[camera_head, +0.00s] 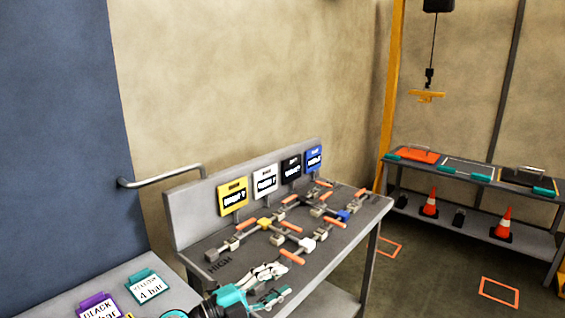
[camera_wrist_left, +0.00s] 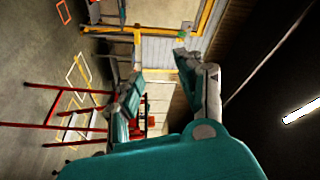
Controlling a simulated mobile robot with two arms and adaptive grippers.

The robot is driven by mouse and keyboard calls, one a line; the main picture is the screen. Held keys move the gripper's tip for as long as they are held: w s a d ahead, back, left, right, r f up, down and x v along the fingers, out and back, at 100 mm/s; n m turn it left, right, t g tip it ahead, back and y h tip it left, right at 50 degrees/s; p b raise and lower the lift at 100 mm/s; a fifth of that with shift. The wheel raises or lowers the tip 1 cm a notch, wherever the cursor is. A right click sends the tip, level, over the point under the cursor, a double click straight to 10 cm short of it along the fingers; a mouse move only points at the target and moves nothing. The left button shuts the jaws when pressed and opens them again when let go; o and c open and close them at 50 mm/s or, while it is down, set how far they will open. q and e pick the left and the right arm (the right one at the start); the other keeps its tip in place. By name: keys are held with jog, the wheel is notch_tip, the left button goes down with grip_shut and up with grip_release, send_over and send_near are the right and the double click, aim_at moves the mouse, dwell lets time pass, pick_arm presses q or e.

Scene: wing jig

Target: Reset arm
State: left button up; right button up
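My left gripper (camera_head: 282,281) is at the bottom middle of the head view, in front of the near edge of the grey workbench (camera_head: 230,262). Its teal and grey fingers point right. In the left wrist view the two fingers of this gripper (camera_wrist_left: 160,75) stand apart with nothing between them, so it is open and empty. From the head view I cannot tell its exact height over the bench. My right gripper is in neither view.
The bench carries several valves with orange handles, such as one with a yellow body (camera_head: 265,223), below a yellow sign (camera_head: 232,196). A lower surface at left holds purple (camera_head: 97,306) and teal (camera_head: 147,286) tags. Traffic cones (camera_head: 430,202) stand on a shelf at right.

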pick_arm(q)
jog(key=s+a+f+n+t+y, duration=0.25)
jog(key=a+n+t+y, duration=0.8)
jog(key=n, duration=0.55)
jog(key=s+a+f+n+g+y, duration=0.6)
jog(key=a+f, duration=0.1)
jog(key=f, duration=0.2)
jog(key=s+a+f+n+g, duration=0.1)
jog(key=s+f+g, duration=0.4)
jog(key=s, duration=0.7)
jog(key=s+a+f+g, duration=0.1)
jog(key=s+f+g, duration=0.5)
jog(key=s, duration=0.5)
notch_tip(320, 180, down, 26)
jog(key=s+g+b, duration=0.1)
jog(key=s, duration=0.1)
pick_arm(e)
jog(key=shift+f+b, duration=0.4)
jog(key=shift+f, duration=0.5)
pick_arm(q)
jog(key=s+a+f+g, duration=0.1)
jog(key=s+a+f, duration=0.1)
jog(key=s+f, duration=1.5)
jog(key=shift+a+f, duration=0.3)
jog(key=shift+f, duration=0.25)
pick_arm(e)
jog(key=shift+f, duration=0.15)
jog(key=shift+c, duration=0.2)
